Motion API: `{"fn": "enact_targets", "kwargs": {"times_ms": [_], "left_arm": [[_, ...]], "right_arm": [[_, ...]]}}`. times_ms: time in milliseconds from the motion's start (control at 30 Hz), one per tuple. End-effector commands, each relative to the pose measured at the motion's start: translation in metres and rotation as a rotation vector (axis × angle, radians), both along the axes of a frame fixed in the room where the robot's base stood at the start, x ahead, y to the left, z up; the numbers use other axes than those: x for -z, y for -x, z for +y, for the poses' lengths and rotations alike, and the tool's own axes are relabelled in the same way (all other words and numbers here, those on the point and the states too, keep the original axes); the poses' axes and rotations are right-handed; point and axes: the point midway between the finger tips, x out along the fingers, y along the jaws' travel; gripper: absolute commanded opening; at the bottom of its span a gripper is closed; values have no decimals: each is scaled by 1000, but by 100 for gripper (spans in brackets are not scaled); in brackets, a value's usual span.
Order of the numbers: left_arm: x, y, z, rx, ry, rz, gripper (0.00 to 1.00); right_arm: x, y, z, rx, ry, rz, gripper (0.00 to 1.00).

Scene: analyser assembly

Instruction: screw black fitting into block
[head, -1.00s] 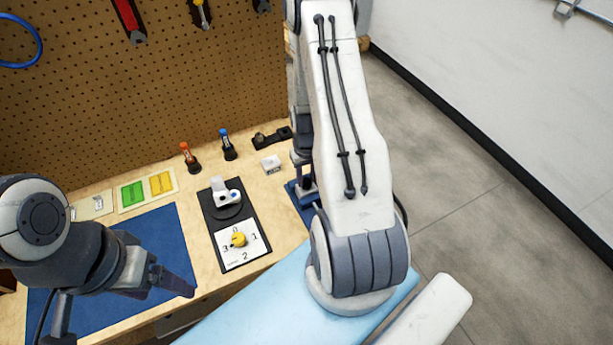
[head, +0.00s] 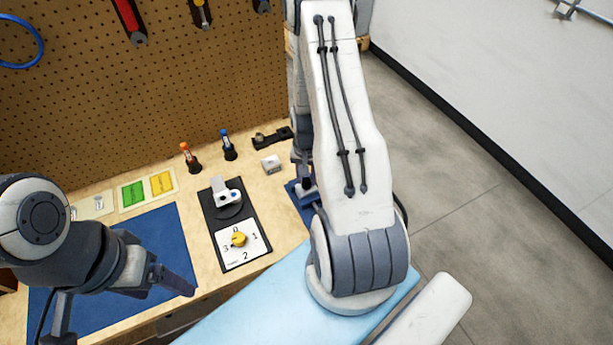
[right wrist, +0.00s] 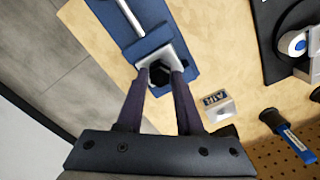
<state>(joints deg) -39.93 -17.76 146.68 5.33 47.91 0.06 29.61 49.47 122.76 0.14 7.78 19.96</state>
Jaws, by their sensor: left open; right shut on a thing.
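The black fitting (right wrist: 160,73) is between the fingertips of my right gripper (right wrist: 161,78) in the right wrist view. My right gripper is shut on it. The fitting is at the light grey block (right wrist: 176,50), which sits in a blue vise (right wrist: 133,14). The fingers partly cover fitting and block, and I cannot tell how deep the fitting sits. In the head view my right arm hides most of the vise (head: 307,212). My left gripper (head: 188,288) is open and empty above the blue mat (head: 160,228), far from the vise.
A small white block marked AIR (right wrist: 217,107) stands beside the vise. A black plate (head: 212,215) with a white fixture and a yellow dial (head: 239,240) lies in the middle.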

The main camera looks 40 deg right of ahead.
Motion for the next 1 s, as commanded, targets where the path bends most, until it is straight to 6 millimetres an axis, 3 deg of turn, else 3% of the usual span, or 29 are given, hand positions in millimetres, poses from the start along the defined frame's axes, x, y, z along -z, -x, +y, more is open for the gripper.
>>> {"fn": "enact_targets", "kwargs": {"times_ms": [133,500,800,1000], "left_arm": [[-2,0,0,0,0,0,77],[-2,0,0,0,0,0,77],[-4,0,0,0,0,0,77],[-4,0,0,0,0,0,77]], "right_arm": [[0,0,0,139,-1,1,0],[0,0,0,187,-1,1,0],[0,0,0,493,-1,1,0],[0,0,0,514,-1,1,0]]}}
